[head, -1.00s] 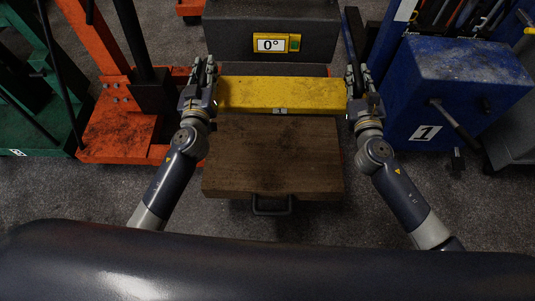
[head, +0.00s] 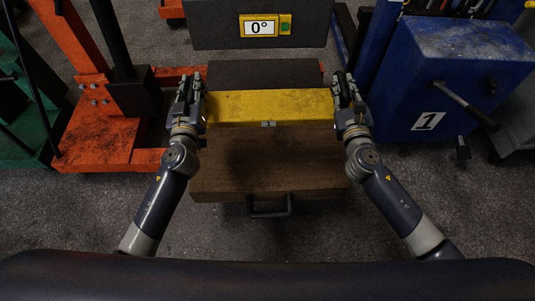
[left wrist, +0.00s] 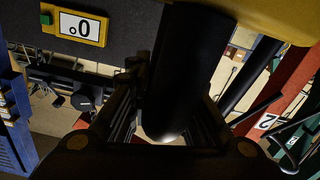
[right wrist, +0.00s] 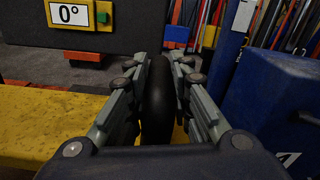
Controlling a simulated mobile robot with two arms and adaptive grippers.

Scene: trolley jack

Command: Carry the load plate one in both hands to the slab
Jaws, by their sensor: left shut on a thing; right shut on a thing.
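The yellow load plate (head: 270,104), scuffed and bar-shaped, lies level between my two grippers in the head view. My left gripper (head: 190,88) is shut at its left end, and in the left wrist view a black rounded handle (left wrist: 185,70) is between the fingers. My right gripper (head: 345,90) is shut at the right end, on a similar black handle (right wrist: 157,100) in the right wrist view. A flat dark grey block (head: 265,73) shows just behind the plate. A brown block (head: 265,165) with a front handle shows just in front. I cannot tell which is the slab.
A dark panel with a yellow "0°" display (head: 264,25) stands at the back. An orange stand (head: 100,140) is close on the left, with a green frame (head: 25,150) beyond. A blue box marked 1 (head: 450,75) stands on the right. Bare floor shows in front.

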